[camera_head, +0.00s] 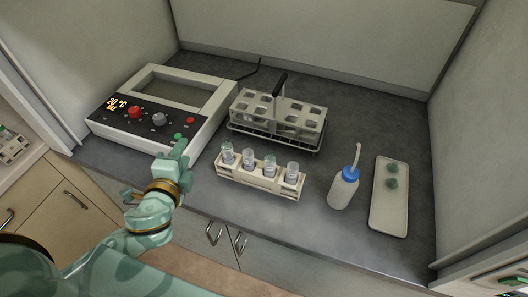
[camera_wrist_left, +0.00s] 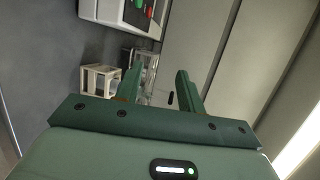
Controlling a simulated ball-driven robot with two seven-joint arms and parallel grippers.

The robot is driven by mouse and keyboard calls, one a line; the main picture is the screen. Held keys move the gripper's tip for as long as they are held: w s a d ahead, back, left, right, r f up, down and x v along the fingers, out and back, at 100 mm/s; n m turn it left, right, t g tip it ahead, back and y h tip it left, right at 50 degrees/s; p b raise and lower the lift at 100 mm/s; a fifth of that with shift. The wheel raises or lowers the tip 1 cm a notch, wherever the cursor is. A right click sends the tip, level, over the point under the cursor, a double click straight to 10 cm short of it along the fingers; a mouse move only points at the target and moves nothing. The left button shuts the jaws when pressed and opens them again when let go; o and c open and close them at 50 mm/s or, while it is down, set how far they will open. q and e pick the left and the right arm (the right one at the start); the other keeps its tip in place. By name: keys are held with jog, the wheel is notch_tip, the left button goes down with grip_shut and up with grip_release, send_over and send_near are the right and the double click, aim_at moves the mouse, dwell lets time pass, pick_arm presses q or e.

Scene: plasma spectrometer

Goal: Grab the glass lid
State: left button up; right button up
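A pale rack (camera_head: 262,181) at the front centre holds several glass vials (camera_head: 248,159). The leftmost vial (camera_head: 227,153) has a greenish top, perhaps a lid. My left gripper (camera_head: 179,147) is at the worktop's front left, beside the instrument and left of the rack, away from the tray. In the left wrist view its fingers (camera_wrist_left: 158,80) are apart with nothing between them. My right gripper is not in view.
A white instrument (camera_head: 160,104) with knobs and a display stands at the back left. A metal rack with a black handle (camera_head: 279,84) stands behind the vials. A blue-capped wash bottle (camera_head: 344,188) stands left of the tray. Walls enclose the back and sides.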

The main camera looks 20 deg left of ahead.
aim_at(267, 154)
pick_arm(q)
jog(key=w+d+r+m+t+h, duration=0.1)
jog(key=d+r+m+h, duration=0.35)
jog(key=m+h, duration=0.4)
jog(key=w+d+r+m+h, duration=0.1)
jog(key=d+r+m+h, duration=0.35)
jog(key=m, duration=0.65)
notch_tip(267, 154, down, 5)
jog(key=s+a+m+g+h, duration=0.1)
jog(key=s+m+g, duration=0.2)
jog(key=m+g, duration=0.55)
jog(key=shift+m+t, duration=0.9)
jog(key=shift+t, duration=0.05)
jog(key=x, duration=1.6)
jog(key=shift+w+f+p, duration=0.15)
jog(key=shift+f+p, duration=0.05)
jog(key=shift+p, duration=0.2)
grip_shut()
